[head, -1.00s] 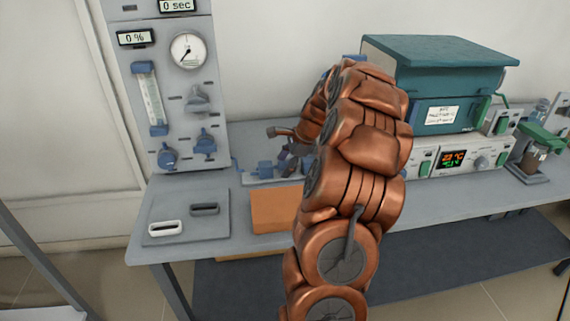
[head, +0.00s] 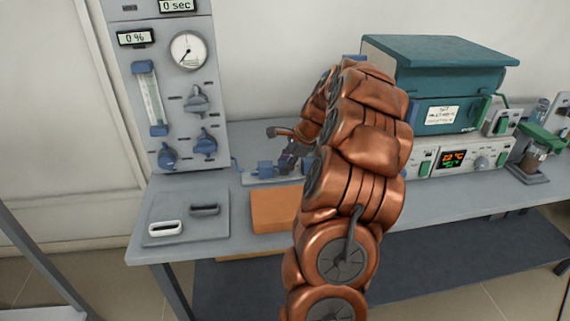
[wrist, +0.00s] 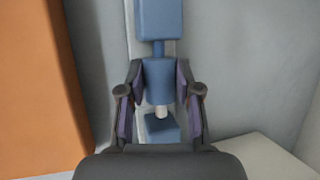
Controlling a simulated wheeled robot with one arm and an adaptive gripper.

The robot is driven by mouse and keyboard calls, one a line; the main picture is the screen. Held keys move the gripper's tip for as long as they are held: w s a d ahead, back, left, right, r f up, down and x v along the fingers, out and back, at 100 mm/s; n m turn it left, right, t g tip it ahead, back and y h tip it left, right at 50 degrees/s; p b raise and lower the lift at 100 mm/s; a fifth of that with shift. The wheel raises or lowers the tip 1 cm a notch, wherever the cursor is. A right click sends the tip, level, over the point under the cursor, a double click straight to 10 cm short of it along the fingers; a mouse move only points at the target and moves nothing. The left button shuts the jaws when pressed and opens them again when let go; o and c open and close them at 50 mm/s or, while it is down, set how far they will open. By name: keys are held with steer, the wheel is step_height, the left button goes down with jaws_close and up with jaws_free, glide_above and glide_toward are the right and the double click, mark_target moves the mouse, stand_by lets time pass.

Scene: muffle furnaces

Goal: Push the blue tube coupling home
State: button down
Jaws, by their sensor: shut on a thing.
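In the wrist view my gripper (wrist: 160,82) is shut on the blue tube coupling (wrist: 158,76), one finger on each side. A narrow blue neck shows between the coupling and a larger blue block (wrist: 158,20) above it in the picture. Below the coupling, a short pale tube end (wrist: 161,112) shows before a second blue block (wrist: 161,128). In the head view my gripper (head: 289,158) is low at the bench, beside a blue fitting (head: 265,168); my arm hides part of the area.
An orange block (head: 277,209) lies in front of the fittings; it also stands at left in the wrist view (wrist: 38,80). A gas panel (head: 180,90) stands at back left. A grey mat (head: 180,228) with two handles lies at left. A teal furnace (head: 440,80) is at right.

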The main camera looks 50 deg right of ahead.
mark_target(296, 164)
steer(key=shift+s+d+f+p, duration=0.1)
steer(key=shift+s+d+p, duration=0.1)
steer(key=shift+s+d, duration=0.45)
steer(key=shift+s+d+p, duration=0.15)
steer(key=shift+s+d, duration=0.25)
steer(key=shift+d, duration=0.3)
steer(key=c, duration=0.8)
jaws_free()
steer(key=v, duration=1.2)
